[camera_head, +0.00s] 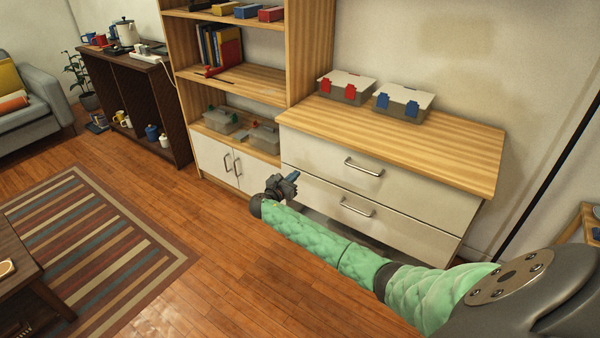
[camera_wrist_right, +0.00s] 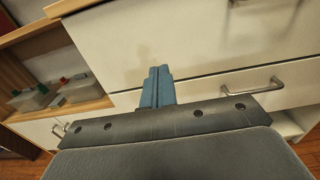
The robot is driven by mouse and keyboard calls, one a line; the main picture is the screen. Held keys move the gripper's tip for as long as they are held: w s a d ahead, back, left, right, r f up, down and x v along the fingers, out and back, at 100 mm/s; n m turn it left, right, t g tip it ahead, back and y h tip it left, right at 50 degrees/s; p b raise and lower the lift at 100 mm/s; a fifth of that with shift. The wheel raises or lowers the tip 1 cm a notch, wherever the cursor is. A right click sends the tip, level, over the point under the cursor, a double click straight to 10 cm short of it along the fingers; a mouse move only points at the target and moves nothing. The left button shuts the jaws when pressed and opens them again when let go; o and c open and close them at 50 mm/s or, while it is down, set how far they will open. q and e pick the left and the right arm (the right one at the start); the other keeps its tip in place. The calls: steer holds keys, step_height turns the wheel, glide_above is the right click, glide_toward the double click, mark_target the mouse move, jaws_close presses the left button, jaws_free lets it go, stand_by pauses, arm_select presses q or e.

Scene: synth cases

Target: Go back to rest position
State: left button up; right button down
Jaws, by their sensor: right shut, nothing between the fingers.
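My right arm comes in from the lower right in the head view and reaches out in front of the dresser. My right gripper (camera_head: 292,177) is at its far end, in front of the white drawers. In the right wrist view its blue fingers (camera_wrist_right: 157,86) are together, with nothing between them, in front of a white drawer front. My left gripper and arm are in neither view.
The wooden-topped dresser (camera_head: 470,145) has two lidded boxes, one with red clips (camera_head: 347,88) and one with blue clips (camera_head: 404,99). A shelf unit (camera_head: 296,50) stands left of it. Wooden floor (camera_head: 225,235) is free beside the striped rug (camera_head: 100,250).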

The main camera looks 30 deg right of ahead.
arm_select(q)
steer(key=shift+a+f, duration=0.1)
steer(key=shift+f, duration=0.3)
arm_select(e)
steer(key=shift+s+a+f, duration=0.1)
steer(key=shift+s+a, duration=0.05)
steer(key=shift+a, duration=0.2)
